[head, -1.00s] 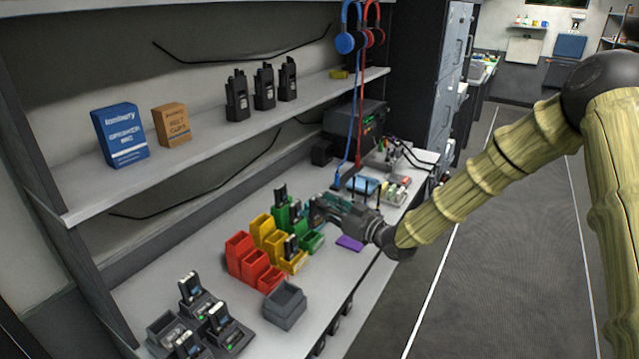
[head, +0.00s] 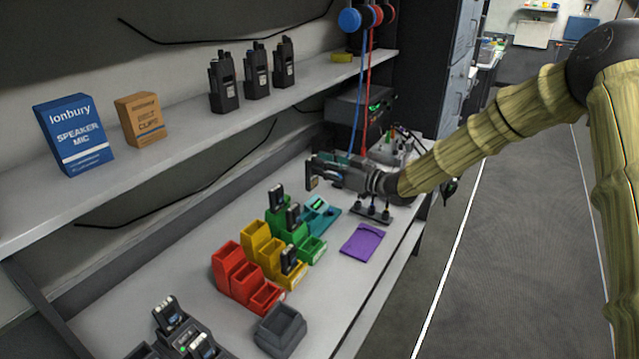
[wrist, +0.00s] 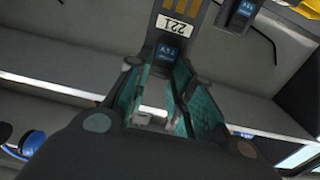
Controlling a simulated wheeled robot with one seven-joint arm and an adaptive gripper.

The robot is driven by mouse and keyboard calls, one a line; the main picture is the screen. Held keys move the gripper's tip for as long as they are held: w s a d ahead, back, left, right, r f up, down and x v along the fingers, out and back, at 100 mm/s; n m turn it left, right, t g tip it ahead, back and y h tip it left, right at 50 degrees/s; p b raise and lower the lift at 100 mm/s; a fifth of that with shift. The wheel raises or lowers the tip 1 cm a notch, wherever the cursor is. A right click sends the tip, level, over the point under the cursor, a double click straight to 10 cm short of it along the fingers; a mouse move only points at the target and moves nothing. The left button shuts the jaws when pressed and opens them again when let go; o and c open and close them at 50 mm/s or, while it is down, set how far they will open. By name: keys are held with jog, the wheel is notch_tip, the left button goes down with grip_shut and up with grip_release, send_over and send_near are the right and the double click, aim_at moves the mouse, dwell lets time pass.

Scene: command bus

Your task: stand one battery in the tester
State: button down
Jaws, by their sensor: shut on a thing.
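My gripper (head: 318,172) is raised above the back of the workbench and shut on a dark battery (head: 312,183). In the wrist view the battery (wrist: 171,30) sticks out past the fingertips, showing gold contact strips and a white label reading 221. A teal device (head: 319,212) with a small screen, perhaps the tester, sits on the bench below my gripper, apart from the battery. Other dark batteries stand in the stepped bins, one in the green bin (head: 293,215) and one in the yellow bin (head: 288,258).
Red bins (head: 240,275) and a grey bin (head: 280,328) stand in front. A purple pad (head: 362,240) and a black rack with upright pegs (head: 373,212) lie right of the teal device. Chargers (head: 180,335) are at lower left. The shelf above holds radios (head: 256,70) and boxes.

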aim_at(315, 182)
jog(key=f+b, duration=0.3)
jog(key=w+f+b, duration=0.1)
jog(key=f+b, duration=0.1)
jog(key=shift+a+f, duration=0.2)
jog(key=shift+a, duration=0.15)
jog(key=shift+a+f+b, duration=0.1)
jog(key=shift+f+b, duration=0.5)
jog(key=shift+s+f, duration=0.1)
jog(key=shift+f, duration=0.15)
jog(key=shift+f+b, duration=2.15)
jog(key=shift+f, duration=1.65)
jog(key=shift+f, duration=0.25)
jog(key=c, duration=1.2)
grip_release()
jog(key=shift+o, duration=0.2)
jog(key=shift+d, duration=0.2)
